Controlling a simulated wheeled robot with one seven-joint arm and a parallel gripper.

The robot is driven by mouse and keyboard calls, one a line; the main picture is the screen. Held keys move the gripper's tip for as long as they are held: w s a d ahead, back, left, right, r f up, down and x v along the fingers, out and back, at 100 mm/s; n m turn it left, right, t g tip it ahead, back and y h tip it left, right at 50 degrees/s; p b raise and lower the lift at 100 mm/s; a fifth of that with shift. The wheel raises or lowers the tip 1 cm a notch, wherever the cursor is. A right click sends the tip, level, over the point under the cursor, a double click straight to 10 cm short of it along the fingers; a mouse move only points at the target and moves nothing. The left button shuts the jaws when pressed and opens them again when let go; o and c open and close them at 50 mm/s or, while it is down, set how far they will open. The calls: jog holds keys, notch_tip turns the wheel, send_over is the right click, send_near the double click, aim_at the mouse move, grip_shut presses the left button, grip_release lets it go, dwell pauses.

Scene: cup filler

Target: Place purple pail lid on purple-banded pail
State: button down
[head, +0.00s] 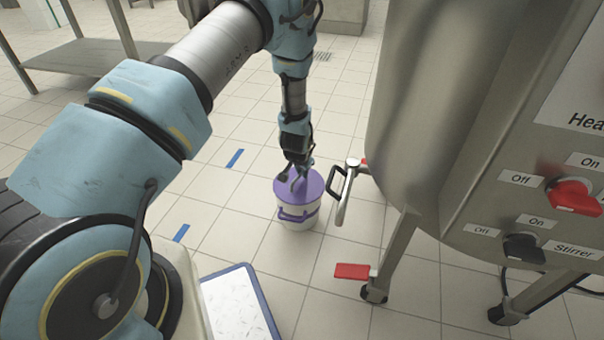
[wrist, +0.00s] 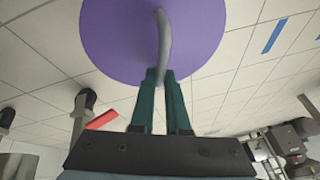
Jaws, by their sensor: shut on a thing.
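The purple pail lid (wrist: 118,38) is a round disc with a grey upright handle (wrist: 163,45). My gripper (wrist: 163,72) is shut on this handle in the wrist view. In the head view the purple lid (head: 310,185) is at the top of the white purple-banded pail (head: 302,222), which stands upright on the tiled floor. My gripper (head: 298,175) is right above the lid there. From this angle I cannot tell whether the lid rests fully on the rim or is slightly above it. In the wrist view the lid hides the pail.
A large steel tank (head: 430,110) stands to the right, with a tap and black handle (head: 337,183) close to the pail. A red pedal (head: 353,271) and wheeled legs are near. A blue-edged tray (head: 233,305) lies in front. Floor left of the pail is clear, with blue tape marks (head: 235,158).

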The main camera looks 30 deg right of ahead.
jog(key=shift+r, duration=0.1)
jog(key=c, duration=0.9)
grip_release()
